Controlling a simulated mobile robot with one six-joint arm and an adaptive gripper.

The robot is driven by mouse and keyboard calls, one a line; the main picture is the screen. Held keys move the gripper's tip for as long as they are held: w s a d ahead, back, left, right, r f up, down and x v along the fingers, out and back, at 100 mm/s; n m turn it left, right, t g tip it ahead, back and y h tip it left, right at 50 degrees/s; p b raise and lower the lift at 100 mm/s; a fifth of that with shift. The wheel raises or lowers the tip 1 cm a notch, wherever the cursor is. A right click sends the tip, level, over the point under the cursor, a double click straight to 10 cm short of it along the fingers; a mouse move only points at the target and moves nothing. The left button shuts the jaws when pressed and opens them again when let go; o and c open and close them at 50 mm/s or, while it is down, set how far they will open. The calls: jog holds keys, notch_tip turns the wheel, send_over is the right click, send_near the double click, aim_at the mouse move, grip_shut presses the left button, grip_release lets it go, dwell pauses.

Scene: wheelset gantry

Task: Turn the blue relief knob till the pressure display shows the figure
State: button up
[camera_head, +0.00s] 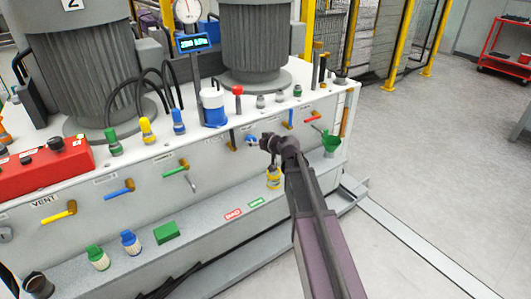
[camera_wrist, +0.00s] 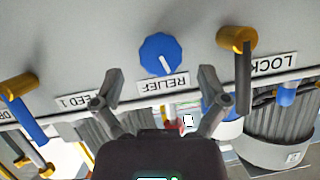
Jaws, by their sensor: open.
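The blue relief knob (camera_wrist: 160,55) sits on the grey panel, beside its RELIEF label (camera_wrist: 163,84); the wrist view shows the writing upside down. Its white pointer line points down and slightly right in that view. My gripper (camera_wrist: 161,74) is open and empty, one finger to each side of the knob in the picture, apparently short of it. In the head view my gripper (camera_head: 268,143) is just right of the knob (camera_head: 251,140) and partly hides it. The pressure display (camera_head: 193,43) is lit blue under a round gauge; its figure is too small to read surely.
A lever marked LOCK (camera_wrist: 243,65) and a blue-handled lever (camera_wrist: 22,115) flank the knob in the wrist view. The floor at right is open.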

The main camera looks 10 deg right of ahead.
jog(key=a+r+p+v, duration=0.1)
jog(key=p+v, duration=0.4)
jog(key=v, duration=0.6)
jog(key=s+a+r+g+h+p, duration=0.1)
jog(key=s+a+r+g+p, duration=0.1)
jog(key=s+p, duration=0.3)
jog(key=s+a+r+m+g+h+p, duration=0.1)
jog(key=s+r+g+p, duration=0.1)
jog(key=s+g+p, duration=0.2)
jog(key=s+a+r+g+h+p, duration=0.1)
jog(key=s+a+r+g+p, duration=0.1)
jog(key=s+p, duration=0.4)
jog(key=shift+a+r+g+p, duration=0.25)
jog(key=shift+a+g+p, duration=0.1)
jog(key=shift+g+p, duration=0.4)
jog(key=shift+s, duration=0.1)
jog(key=s+d+r+m+g+h+p, duration=0.1)
jog(key=s+r+m+g+h+p, duration=0.1)
jog(key=s+r+p, duration=0.3)
jog(key=shift+s+d+r+g+h+p, duration=0.25)
jog(key=shift+s+r+g+h+p, duration=0.2)
jog(key=shift+s+p, duration=0.5)
jog(key=shift+w, duration=0.1)
dwell(3.0)
